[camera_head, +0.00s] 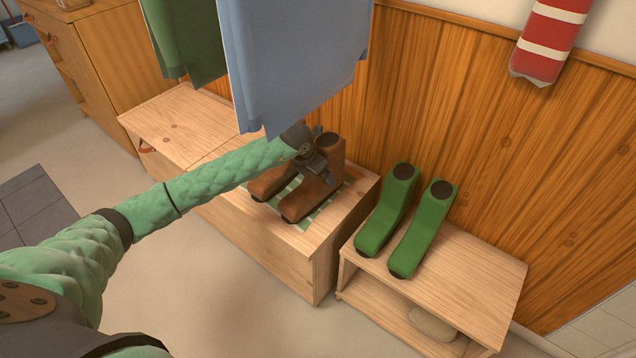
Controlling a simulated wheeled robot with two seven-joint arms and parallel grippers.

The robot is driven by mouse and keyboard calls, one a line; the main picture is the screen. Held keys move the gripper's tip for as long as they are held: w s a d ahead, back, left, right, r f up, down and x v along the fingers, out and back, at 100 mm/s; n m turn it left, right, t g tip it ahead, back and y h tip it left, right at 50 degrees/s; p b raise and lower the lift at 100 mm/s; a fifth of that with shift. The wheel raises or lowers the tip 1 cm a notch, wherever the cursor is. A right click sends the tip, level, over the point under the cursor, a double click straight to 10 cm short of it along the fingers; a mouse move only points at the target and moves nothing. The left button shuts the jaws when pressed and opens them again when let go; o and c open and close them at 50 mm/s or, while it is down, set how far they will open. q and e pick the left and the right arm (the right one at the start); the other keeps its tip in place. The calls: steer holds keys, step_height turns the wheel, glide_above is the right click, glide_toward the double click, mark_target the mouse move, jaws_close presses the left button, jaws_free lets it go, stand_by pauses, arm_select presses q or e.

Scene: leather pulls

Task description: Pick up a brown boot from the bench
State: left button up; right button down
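Two brown boots stand side by side on a green checked mat (325,204) on the wooden bench (345,208). The nearer, right-hand boot (312,197) is mostly in view, its toe pointing to the lower left. The other boot (271,182) is partly hidden behind my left arm and gripper. My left gripper (322,174) is at the upper part of the boots, in front of the right-hand boot's shaft. Whether its fingers are open or closed on the boot is too small and dark to tell. My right gripper is out of view.
Green boots (385,214) stand on a low shelf (460,285) to the right. Blue (295,60) and green (185,40) garments hang just above my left wrist. A wood-panelled wall (430,100) stands close behind the bench. The floor in front is clear.

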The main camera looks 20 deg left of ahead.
arm_select(q)
steer(key=shift+f, duration=0.15)
stand_by(0.3)
steer(key=c, duration=1.8)
steer(key=shift+c, duration=1.1)
